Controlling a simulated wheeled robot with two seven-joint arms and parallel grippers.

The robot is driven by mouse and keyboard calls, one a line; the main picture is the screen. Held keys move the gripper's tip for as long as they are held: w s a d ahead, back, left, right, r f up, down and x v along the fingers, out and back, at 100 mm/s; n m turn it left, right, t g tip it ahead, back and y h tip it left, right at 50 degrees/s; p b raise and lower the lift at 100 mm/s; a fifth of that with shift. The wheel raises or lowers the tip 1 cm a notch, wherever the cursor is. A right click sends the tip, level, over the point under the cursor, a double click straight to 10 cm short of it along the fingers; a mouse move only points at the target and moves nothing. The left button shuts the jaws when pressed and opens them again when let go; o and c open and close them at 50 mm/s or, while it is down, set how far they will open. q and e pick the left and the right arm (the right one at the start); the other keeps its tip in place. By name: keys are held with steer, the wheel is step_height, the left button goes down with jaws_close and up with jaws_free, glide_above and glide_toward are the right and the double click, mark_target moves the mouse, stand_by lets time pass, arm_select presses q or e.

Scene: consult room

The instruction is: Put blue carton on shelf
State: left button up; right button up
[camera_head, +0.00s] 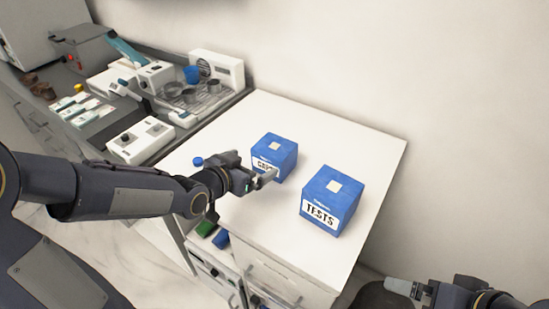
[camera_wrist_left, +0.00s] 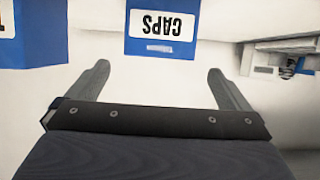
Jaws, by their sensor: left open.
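A blue carton with a white CAPS label (camera_head: 274,156) stands upright on the white counter. A second blue carton with a white TESTS label (camera_head: 331,200) stands to its right, nearer the front. My left gripper (camera_head: 265,179) is beside the CAPS carton's front. In the left wrist view the fingers (camera_wrist_left: 158,68) are open and empty, with the CAPS carton (camera_wrist_left: 162,22) ahead between them, apart from the tips. The TESTS carton (camera_wrist_left: 38,35) shows at upper left there. My right gripper (camera_head: 405,288) is at the lower right; its opening is unclear. An open shelf space (camera_head: 207,228) shows below the counter.
The white counter (camera_head: 375,150) is clear around the cartons, with a wall behind. A small blue cap (camera_head: 198,161) lies left of my gripper. A grey tray with metal cups (camera_head: 190,95), a white control box (camera_head: 140,140) and other equipment crowd the left. Drawers (camera_head: 275,280) sit below.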

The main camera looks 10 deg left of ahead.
mark_target(266, 156)
arm_select(q)
steer(key=p+x, duration=0.1)
steer(key=x, duration=0.5)
steer(key=shift+w+d, duration=0.25)
steer(key=shift+w, duration=0.1)
steer(key=shift+w+d+f+p, duration=0.2)
steer(key=shift+w+p, duration=0.2)
steer(key=shift+w, duration=0.15)
steer(key=p+x, duration=0.1)
steer(key=x, duration=0.3)
steer(key=shift+f, duration=0.1)
steer(key=shift+c, duration=0.4)
steer(key=c, duration=0.7)
steer(key=shift+c, duration=0.5)
steer(key=shift+w+r, duration=0.1)
steer(key=shift+r, duration=0.1)
